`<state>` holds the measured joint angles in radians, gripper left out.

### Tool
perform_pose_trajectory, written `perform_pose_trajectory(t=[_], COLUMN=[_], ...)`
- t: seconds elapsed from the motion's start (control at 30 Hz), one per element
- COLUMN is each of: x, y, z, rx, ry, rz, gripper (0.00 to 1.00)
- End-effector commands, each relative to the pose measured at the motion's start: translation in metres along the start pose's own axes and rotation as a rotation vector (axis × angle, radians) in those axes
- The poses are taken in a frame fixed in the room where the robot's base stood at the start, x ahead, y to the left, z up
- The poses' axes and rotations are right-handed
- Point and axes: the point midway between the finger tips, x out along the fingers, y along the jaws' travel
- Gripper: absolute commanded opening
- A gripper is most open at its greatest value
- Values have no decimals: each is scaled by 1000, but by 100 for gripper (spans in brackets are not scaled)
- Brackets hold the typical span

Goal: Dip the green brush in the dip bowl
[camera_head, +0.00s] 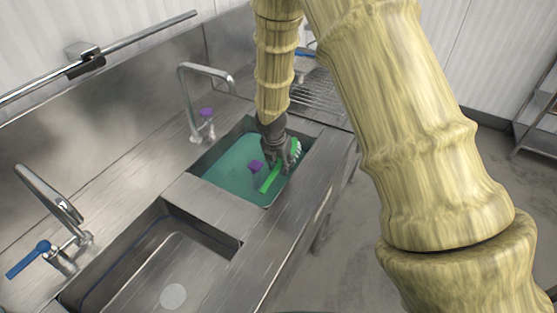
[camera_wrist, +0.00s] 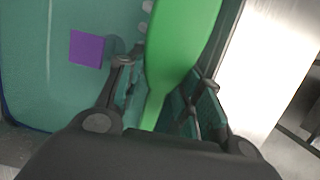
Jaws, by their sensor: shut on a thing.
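The green brush (camera_head: 270,179) is over or in the green-filled sink basin (camera_head: 225,166), with its white bristles toward the right wall. My gripper (camera_head: 283,160) is shut on the brush. In the wrist view the green handle (camera_wrist: 180,40) runs between the two fingers of my gripper (camera_wrist: 163,78). I cannot tell whether the brush touches the green liquid. No separate bowl shows; the green-filled basin is the only filled vessel I see.
A purple block (camera_head: 255,166) is in the green basin, left of the brush. An empty steel sink (camera_head: 150,270) lies in front. A tap (camera_head: 190,100) with a purple handle and a blue-handled tap (camera_head: 60,255) stand at the left. Steel rims border the basin closely.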

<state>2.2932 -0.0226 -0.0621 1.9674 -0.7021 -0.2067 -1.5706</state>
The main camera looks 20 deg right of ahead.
Motion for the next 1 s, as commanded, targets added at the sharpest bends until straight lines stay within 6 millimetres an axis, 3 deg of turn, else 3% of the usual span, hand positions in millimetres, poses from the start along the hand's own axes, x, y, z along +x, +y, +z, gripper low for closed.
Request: perform_pose_trajectory(t=[0.2, 1.0], x=[29, 99], y=[6, 6], z=[-2, -20], rx=[-1, -2], ry=[6, 6], rz=[-7, -8], gripper=[6, 6])
